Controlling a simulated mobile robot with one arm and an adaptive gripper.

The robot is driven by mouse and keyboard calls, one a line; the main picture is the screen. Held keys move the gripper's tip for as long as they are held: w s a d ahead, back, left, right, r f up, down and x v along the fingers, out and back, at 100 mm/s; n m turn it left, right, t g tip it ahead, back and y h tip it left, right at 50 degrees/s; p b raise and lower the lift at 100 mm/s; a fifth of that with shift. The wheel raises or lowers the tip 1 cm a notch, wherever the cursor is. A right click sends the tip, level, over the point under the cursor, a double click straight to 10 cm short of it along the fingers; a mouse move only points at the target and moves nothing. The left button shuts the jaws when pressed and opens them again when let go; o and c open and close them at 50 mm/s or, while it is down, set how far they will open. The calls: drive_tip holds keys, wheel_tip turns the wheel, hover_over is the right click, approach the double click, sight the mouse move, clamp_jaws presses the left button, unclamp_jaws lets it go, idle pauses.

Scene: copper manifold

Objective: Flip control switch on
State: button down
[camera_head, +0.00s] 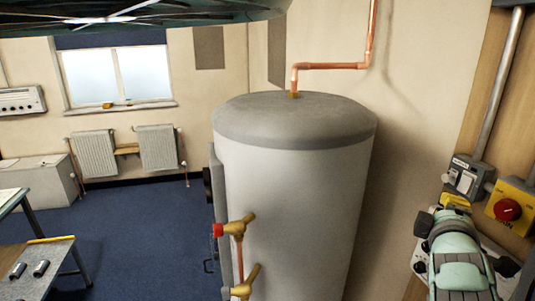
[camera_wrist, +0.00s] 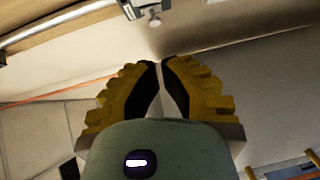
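A grey control switch box (camera_head: 465,176) is mounted on the wooden board at the right in the head view, below a grey conduit. A grey fitting (camera_wrist: 147,8) shows at the top of the wrist view, beyond the fingertips; I cannot tell for sure that it is the same box. My gripper (camera_wrist: 161,64) has yellow fingers with black pads. Its tips are drawn close together, with only a narrow gap and nothing held. In the head view, my green-grey wrist is below the switch box, and a yellow finger (camera_head: 455,201) shows just under it. The switch's position is too small to tell.
A yellow box with a red knob (camera_head: 507,210) is close to the right of the switch box. A large grey tank (camera_head: 295,190) with copper pipe (camera_head: 330,66) stands to the left. A workbench (camera_head: 35,262) and blue floor lie farther left.

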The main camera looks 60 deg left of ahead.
sight(465, 184)
drive_tip(key=b+x, duration=0.1)
drive_tip(key=x, duration=0.2)
drive_tip(key=b+x, duration=0.1)
drive_tip(key=x, duration=0.3)
drive_tip(key=b+x, duration=0.1)
drive_tip(key=x, duration=0.2)
drive_tip(key=shift+w+r+b, duration=0.25)
drive_tip(key=shift+b, duration=0.05)
drive_tip(key=shift+w+d+f+p, duration=0.15)
drive_tip(key=shift+w+d+p, duration=0.1)
drive_tip(key=shift+w+p, duration=0.3)
drive_tip(key=shift+w+d+f+p, duration=0.15)
drive_tip(key=shift+w+d+p, duration=0.05)
drive_tip(key=shift+w+p, duration=0.35)
drive_tip(key=shift+w+d+f+p, duration=0.15)
drive_tip(key=shift+w+d+p, duration=0.1)
drive_tip(key=shift+w+p, duration=0.25)
drive_tip(key=shift+w+f+b, duration=0.1)
drive_tip(key=shift+f+b, duration=0.05)
drive_tip(key=shift+b, duration=0.15)
